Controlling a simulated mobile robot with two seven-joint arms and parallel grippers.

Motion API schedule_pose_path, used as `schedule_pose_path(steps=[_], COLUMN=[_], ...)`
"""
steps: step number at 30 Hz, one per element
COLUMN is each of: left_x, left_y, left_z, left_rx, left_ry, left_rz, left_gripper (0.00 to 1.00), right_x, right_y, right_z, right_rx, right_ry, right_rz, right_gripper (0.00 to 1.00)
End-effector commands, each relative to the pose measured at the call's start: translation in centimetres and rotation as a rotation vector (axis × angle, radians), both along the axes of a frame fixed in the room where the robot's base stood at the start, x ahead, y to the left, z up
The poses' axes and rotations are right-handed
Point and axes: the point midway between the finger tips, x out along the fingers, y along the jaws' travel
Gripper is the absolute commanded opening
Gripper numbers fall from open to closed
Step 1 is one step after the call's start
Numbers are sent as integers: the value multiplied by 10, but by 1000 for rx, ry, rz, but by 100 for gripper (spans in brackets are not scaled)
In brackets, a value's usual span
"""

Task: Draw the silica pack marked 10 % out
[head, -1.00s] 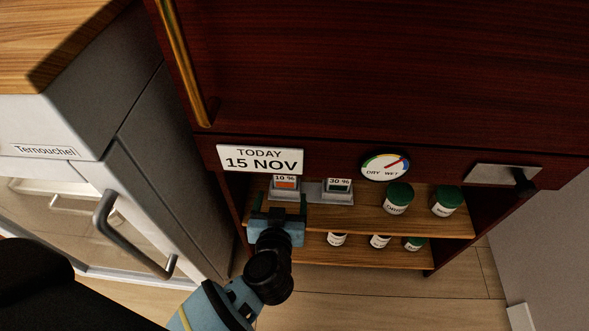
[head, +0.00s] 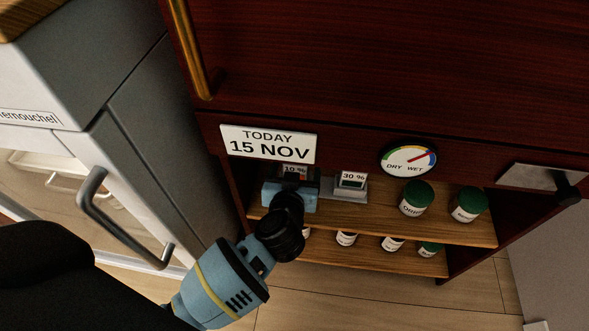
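The silica pack marked 10 % (head: 295,170) stands at the left of the upper shelf, under the date sign. Only the top of its label shows; my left gripper hides the rest. My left gripper (head: 291,184) is right in front of this pack, with its fingers at the pack. Its wrist and body cover the fingertips, so I cannot tell whether they are closed on it. A second pack marked 30 % (head: 352,181) stands to the right in a grey holder (head: 350,196), clear of the gripper. My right gripper is not in view.
A sign reads TODAY 15 NOV (head: 268,145). A DRY/WET dial (head: 408,160) has its needle towards WET. Green-lidded jars (head: 417,198) stand right on the upper shelf (head: 395,223), with several below. A grey cabinet with a handle (head: 120,220) is close on the left.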

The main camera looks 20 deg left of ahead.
Motion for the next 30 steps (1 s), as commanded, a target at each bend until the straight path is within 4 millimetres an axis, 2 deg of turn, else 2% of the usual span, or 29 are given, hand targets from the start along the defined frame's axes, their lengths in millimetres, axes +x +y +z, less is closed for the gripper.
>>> schedule_pose_path(steps=[10,21,22,28,30], left_x=[4,4,4,4,4], left_y=[1,1,1,1,1], left_z=[0,0,0,-1,-1], left_rx=[-1,0,0,0,0], left_ry=[0,0,0,0,0], left_rz=[0,0,0,0,0], left_gripper=[78,31,51,25,25], right_x=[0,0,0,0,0], right_y=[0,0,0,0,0], right_z=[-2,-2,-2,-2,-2], right_rx=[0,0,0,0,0], right_ry=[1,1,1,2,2], right_rz=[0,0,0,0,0], right_gripper=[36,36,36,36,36])
